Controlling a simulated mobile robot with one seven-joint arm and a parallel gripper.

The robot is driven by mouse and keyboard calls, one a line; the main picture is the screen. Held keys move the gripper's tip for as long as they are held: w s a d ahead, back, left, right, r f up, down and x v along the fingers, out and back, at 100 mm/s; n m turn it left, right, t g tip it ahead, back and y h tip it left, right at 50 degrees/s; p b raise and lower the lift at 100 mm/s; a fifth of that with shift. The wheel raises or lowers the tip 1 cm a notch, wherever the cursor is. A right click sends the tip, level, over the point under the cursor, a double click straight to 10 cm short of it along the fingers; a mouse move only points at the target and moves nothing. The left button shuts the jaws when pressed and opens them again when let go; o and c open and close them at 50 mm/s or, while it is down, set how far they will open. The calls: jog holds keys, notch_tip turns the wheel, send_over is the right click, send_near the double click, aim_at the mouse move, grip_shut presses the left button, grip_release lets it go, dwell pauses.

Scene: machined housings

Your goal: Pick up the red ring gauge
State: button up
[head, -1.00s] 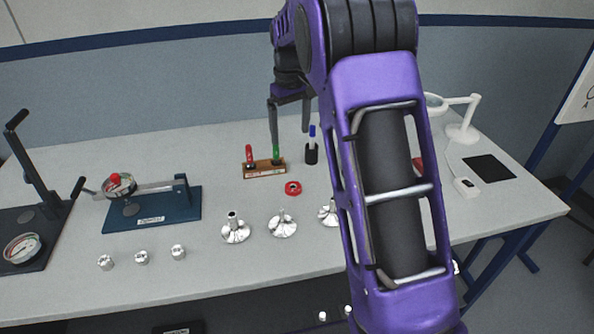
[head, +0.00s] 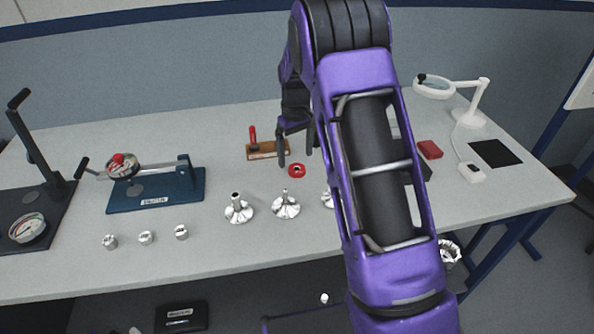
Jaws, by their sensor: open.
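The red ring gauge (head: 298,171) lies flat on the grey table (head: 235,277), behind the silver flanged housings. It is a small red ring with a dark centre. My gripper (head: 295,160) is open, with its fingers pointing down close by the ring. One finger shows just left of the ring and the other behind it, near my arm. Nothing shows between the fingers. I cannot tell the exact height of the fingertips over the table.
A wooden rack (head: 262,150) with a red-handled gauge stands behind the ring. Silver flanged housings (head: 286,205) stand in front. A blue-based fixture (head: 155,190) is at left. A magnifier lamp (head: 470,115) and a red box (head: 429,149) are at right. My arm hides part of the table.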

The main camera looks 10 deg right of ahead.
aim_at(297, 164)
jog(key=f, duration=0.4)
jog(key=shift+w+d+f, duration=0.1)
jog(key=shift+d+f, duration=0.1)
grip_shut()
